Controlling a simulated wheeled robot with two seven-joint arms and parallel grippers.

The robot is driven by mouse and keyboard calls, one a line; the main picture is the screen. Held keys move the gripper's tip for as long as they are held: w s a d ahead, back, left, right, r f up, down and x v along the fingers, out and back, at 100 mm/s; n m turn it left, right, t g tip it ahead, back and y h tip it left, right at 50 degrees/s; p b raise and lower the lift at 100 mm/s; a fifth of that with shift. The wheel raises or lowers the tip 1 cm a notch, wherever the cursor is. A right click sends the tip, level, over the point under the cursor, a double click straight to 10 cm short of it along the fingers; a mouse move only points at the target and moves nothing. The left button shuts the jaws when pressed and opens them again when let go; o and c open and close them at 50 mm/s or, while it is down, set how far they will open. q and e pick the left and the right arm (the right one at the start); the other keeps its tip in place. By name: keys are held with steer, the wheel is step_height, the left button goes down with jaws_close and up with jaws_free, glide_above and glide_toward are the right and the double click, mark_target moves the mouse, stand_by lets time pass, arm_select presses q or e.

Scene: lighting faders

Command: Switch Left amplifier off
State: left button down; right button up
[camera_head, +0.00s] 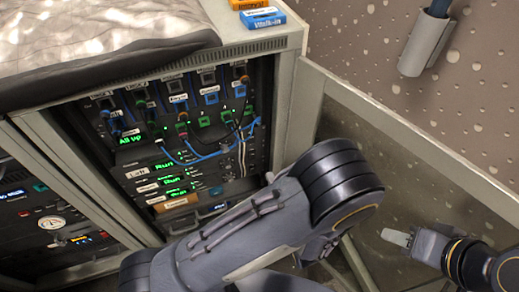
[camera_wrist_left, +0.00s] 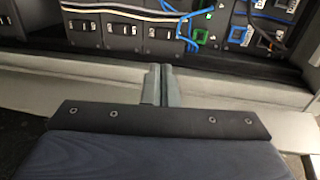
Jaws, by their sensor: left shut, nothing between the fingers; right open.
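The amplifier stack sits low in the open rack. A row labelled "Left" (camera_head: 138,173) shows a green "Run" readout (camera_head: 165,164) beside it. In the left wrist view, my left gripper (camera_wrist_left: 160,85) is shut and empty, its fingertips in front of a pale rail below dark switch blocks (camera_wrist_left: 122,32). I cannot tell which of these blocks belongs to the Left amplifier. In the head view, my left forearm crosses the rack's lower right, and the left fingertips are mostly hidden. My right gripper (camera_head: 398,238) is open and empty at the right, away from the rack.
A panel (camera_head: 400,140) stands open to the right. A second rack with a gauge (camera_head: 51,222) stands at left. A cloth-like cover (camera_head: 95,45) lies on top.

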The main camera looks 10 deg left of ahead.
mark_target(252, 141)
stand_by(0.3)
arm_select(q)
steer(key=x, duration=1.4)
steer(key=shift+a, duration=0.1)
steer(key=shift+b, duration=0.3)
steer(key=b, duration=0.3)
steer(key=f+t+y+b, duration=0.1)
steer(key=b, duration=0.2)
steer(key=shift+w+a+f+t, duration=0.2)
steer(key=shift+w+t, duration=0.1)
steer(key=shift+r+p, duration=0.6)
